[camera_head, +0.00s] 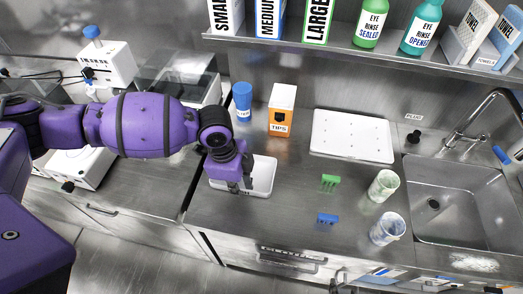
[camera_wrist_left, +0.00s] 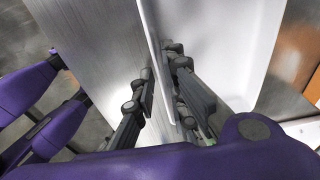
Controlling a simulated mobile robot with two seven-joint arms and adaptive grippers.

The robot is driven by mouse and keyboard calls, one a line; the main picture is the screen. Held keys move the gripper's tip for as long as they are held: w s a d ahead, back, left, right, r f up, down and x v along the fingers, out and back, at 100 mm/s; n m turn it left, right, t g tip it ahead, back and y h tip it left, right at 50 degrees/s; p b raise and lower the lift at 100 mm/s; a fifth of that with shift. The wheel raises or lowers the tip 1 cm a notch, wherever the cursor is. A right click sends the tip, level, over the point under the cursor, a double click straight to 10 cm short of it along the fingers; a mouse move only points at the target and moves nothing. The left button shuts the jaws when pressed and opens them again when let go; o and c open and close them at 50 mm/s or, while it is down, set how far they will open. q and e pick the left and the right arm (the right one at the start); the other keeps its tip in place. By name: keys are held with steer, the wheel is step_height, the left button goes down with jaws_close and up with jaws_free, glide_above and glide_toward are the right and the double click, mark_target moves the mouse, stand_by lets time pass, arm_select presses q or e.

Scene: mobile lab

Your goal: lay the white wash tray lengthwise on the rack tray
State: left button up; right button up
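The white wash tray (camera_head: 265,178) is a shallow open bin near the counter's front edge, at the left end of the steel top. My left gripper (camera_head: 240,186) is over its left side, pointing down. In the left wrist view, one wall of the wash tray (camera_wrist_left: 265,45) runs between the fingers of the left gripper (camera_wrist_left: 161,75), which look closed on it. The rack tray (camera_head: 352,136) is a flat white board with small holes, lying bare at the back of the counter. A dark piece at the bottom edge appears to be my right gripper (camera_head: 342,282), mostly cut off.
The sink (camera_head: 460,200) is right. A shelf (camera_head: 400,55) overhangs the back.

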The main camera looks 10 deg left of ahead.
arm_select(q)
steer(key=shift+f, duration=0.2)
jaws_close()
steer(key=shift+r, duration=0.15)
